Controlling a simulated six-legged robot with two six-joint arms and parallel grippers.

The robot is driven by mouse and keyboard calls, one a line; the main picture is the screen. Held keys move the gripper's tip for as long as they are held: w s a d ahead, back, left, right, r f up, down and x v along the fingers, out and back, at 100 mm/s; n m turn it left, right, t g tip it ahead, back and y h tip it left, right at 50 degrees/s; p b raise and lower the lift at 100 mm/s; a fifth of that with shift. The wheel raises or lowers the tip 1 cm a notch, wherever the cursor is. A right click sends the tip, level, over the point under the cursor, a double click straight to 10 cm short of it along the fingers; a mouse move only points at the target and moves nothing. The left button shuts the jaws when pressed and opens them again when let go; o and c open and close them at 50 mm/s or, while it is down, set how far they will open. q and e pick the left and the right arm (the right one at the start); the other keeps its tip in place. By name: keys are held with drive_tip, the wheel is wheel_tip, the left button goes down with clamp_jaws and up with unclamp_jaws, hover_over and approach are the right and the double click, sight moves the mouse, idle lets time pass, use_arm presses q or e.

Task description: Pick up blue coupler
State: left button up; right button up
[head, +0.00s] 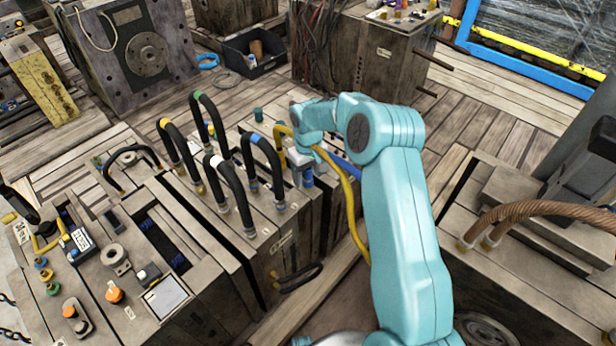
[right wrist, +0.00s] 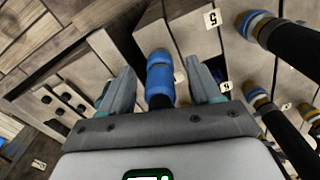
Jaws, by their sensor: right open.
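The blue coupler (right wrist: 160,78) is a short blue cylinder with a ring around it and a dark part at its near end. In the right wrist view it lies between the two grey fingers of my right gripper (right wrist: 163,80), which is open. A gap shows on each side, so the fingers do not grip it. In the head view the coupler (head: 308,180) shows just below my right gripper (head: 303,172), at the right end of the wooden block with the hoses. My left gripper is not in view.
Black looped hoses with coloured collars (head: 262,165) stand close to the left of the gripper. A yellow hose (head: 350,205) hangs beside my right arm. Numbered tags (right wrist: 211,19) mark the block. A brown cable (head: 540,208) arches at the right.

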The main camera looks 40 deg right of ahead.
clamp_jaws()
drive_tip(key=shift+r, duration=0.1)
wheel_tip(320, 180, up, 20)
drive_tip(key=p, duration=0.3)
